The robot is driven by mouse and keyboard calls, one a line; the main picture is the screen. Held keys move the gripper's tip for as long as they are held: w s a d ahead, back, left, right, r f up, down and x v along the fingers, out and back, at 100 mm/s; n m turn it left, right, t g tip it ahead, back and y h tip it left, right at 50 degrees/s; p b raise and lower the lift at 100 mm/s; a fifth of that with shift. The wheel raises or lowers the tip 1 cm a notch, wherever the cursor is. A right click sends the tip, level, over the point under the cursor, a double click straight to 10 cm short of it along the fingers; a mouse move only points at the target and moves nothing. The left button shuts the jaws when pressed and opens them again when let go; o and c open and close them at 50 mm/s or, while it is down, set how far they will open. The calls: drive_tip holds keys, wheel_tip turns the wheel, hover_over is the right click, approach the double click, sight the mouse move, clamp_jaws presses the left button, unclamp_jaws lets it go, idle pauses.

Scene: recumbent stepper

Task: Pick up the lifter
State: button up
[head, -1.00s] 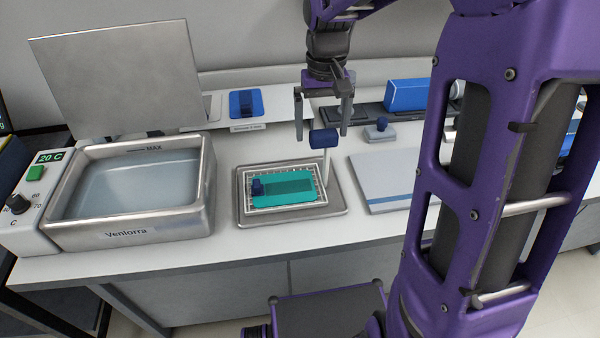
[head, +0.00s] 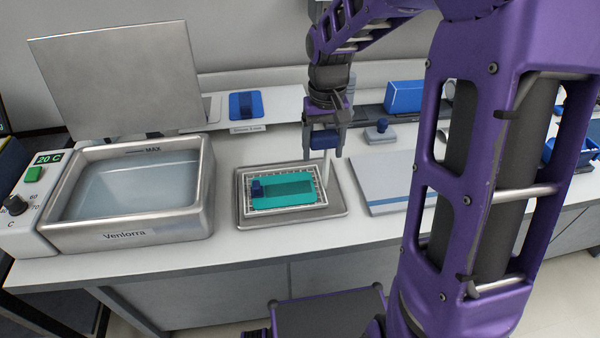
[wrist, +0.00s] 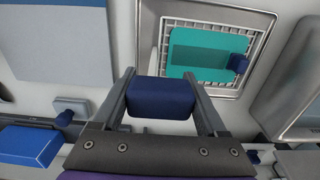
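The lifter has a dark blue block handle (head: 324,140) on a pale upright stem, standing at the right side of the metal tray. My gripper (head: 323,148) is lowered over it from above, one finger on each side of the handle. In the wrist view the blue handle (wrist: 162,98) fills the space between my gripper's fingertips (wrist: 162,88), and the fingers appear to press on its two ends. The lifter's lower end is hard to make out in the head view and hidden in the wrist view.
The metal tray (head: 338,208) holds a mesh basket (head: 245,205) with a teal slab bearing a small blue block (head: 256,188). A water bath (head: 207,175) stands to the left. A grey-white board (head: 385,175) and a blue-knobbed piece (head: 380,132) lie to the right.

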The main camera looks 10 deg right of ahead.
clamp_jaws()
drive_tip(key=shift+r, duration=0.15)
